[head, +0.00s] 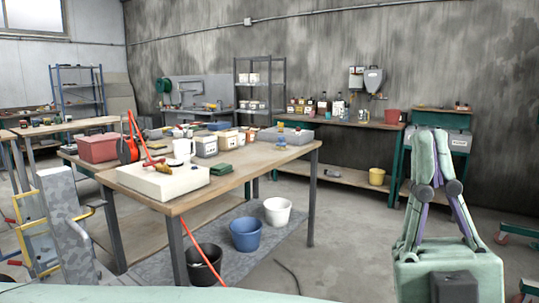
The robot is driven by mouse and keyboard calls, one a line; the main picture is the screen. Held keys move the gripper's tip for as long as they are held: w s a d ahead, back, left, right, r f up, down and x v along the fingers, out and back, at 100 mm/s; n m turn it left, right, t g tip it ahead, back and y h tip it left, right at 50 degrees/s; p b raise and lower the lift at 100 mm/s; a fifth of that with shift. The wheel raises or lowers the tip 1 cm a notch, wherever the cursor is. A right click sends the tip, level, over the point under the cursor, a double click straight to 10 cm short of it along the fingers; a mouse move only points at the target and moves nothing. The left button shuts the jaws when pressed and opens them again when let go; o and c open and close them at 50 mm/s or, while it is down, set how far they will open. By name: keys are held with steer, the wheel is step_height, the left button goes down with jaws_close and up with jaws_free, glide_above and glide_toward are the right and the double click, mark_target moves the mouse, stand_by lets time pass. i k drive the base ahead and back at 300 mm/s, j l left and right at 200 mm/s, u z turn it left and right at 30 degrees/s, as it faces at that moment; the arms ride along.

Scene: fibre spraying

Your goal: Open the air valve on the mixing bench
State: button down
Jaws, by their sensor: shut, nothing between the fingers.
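My gripper (436,136) stands at the right of the head view, pale green with dark joints, fingers pointing up and shut with nothing between them. It is apart from the benches. A wooden-topped bench (232,180) fills the left middle.
White (277,211), blue (246,235) and black (204,264) buckets stand below the bench. A back bench (335,119) holds bottles. Floor between the bench and my gripper is mostly clear.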

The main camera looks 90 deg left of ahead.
mark_target(154, 163)
steer(key=u, duration=3.15)
steer(key=i+l+u, duration=0.1)
steer(key=u, duration=0.15)
steer(key=i+l+u, duration=0.15)
steer(key=i+l, duration=0.15)
steer(key=l, duration=0.1)
